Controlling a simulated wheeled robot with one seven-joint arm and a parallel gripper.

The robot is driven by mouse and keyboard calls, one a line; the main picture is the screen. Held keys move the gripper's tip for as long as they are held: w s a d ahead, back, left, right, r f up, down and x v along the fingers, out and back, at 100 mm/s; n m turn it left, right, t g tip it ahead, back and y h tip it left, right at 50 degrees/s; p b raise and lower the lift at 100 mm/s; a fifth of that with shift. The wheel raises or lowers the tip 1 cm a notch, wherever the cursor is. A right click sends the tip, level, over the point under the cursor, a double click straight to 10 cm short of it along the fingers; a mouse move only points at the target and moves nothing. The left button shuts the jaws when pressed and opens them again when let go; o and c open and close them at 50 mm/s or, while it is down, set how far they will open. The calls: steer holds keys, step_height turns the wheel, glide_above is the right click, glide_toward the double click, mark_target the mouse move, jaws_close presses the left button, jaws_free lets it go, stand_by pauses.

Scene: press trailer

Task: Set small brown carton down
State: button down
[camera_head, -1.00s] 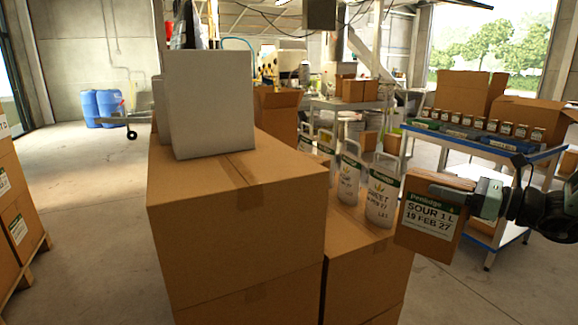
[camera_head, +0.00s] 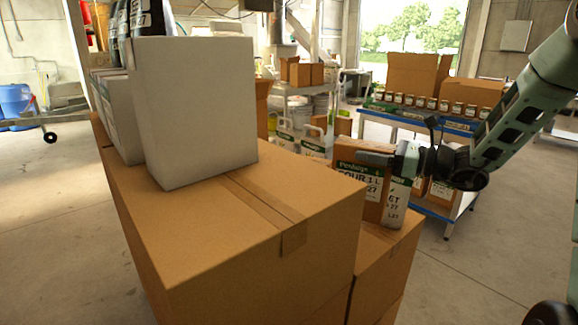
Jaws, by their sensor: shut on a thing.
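The small brown carton (camera_head: 352,149) has a white and green label whose visible text includes "OUR 1 L". My gripper (camera_head: 376,158) is shut on it from the right, with a finger across its upper part. The carton is held upright beside the right corner of a large brown box (camera_head: 200,235), which hides its lower left. A lower brown box (camera_head: 385,258) stands below it; I cannot tell whether they touch. A white jug (camera_head: 397,205) shows just behind and right of the carton, partly hidden by it.
A white box (camera_head: 195,110) stands on the large box with dark bottles behind it. More white jugs (camera_head: 314,138) stand beyond. A blue-edged cart (camera_head: 385,116) with jars and open cartons is at the back right.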

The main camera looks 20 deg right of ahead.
steer(key=shift+f, duration=5.1)
steer(key=shift+c, duration=2.4)
jaws_free()
steer(key=shift+r, duration=0.2)
steer(key=b+v, duration=0.1)
steer(key=v, duration=1.1)
steer(key=shift+f, duration=0.1)
